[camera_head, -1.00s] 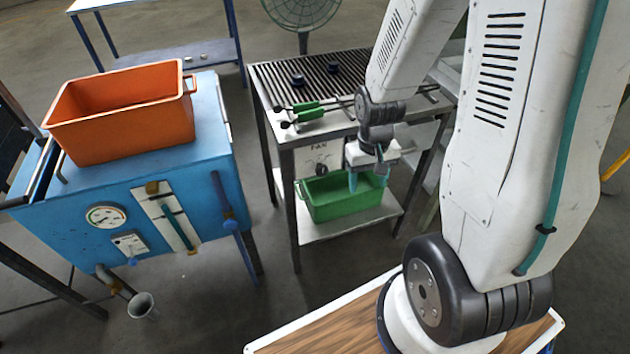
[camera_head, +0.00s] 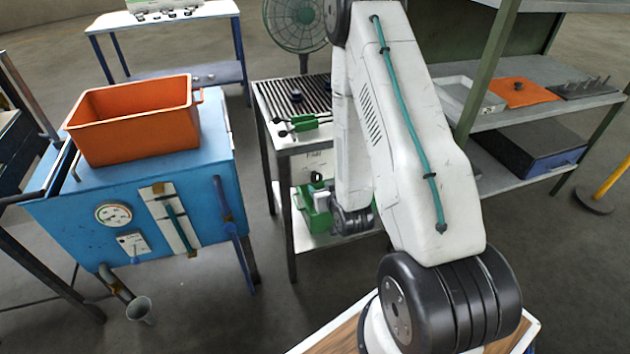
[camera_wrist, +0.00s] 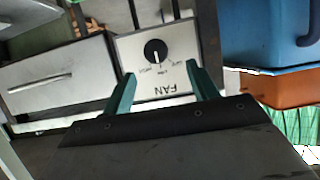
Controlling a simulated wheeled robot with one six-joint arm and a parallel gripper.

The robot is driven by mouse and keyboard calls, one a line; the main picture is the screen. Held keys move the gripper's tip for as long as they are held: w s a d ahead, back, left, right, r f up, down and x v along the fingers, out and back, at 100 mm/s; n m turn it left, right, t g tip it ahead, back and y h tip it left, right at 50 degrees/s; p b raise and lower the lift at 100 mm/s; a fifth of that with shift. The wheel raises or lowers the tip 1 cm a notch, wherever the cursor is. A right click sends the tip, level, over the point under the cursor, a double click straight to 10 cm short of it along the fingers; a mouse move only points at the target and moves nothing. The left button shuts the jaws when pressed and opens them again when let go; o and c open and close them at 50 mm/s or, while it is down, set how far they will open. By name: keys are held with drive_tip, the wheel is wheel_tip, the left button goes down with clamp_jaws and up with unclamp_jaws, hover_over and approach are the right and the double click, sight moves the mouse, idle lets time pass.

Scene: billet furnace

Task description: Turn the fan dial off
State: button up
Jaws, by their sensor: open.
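The fan dial (camera_wrist: 155,51) is a round black knob on a pale panel (camera_wrist: 181,40) marked FAN, seen upside down in the wrist view. A white mark on the knob points toward the middle of several small labels, which are too small to read. My gripper (camera_wrist: 161,73) is open and empty, its two teal fingers pointing at the panel, one on each side of the dial's line and short of the knob in the picture. In the head view the FAN panel (camera_head: 318,163) shows on the grill table's front, partly covered by my arm; the dial there is hard to make out.
A green bin (camera_head: 309,215) sits on the shelf below the panel. Green-handled tools (camera_head: 305,123) lie on the grill table (camera_head: 272,97). A desk fan (camera_head: 296,22) stands behind it. A blue cabinet (camera_head: 80,210) with an orange bin (camera_head: 135,130) is to the left.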

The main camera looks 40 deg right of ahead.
sight(317, 178)
drive_tip(key=x, duration=0.7)
drive_tip(key=shift+w+d, duration=0.15)
drive_tip(key=shift+d, duration=0.25)
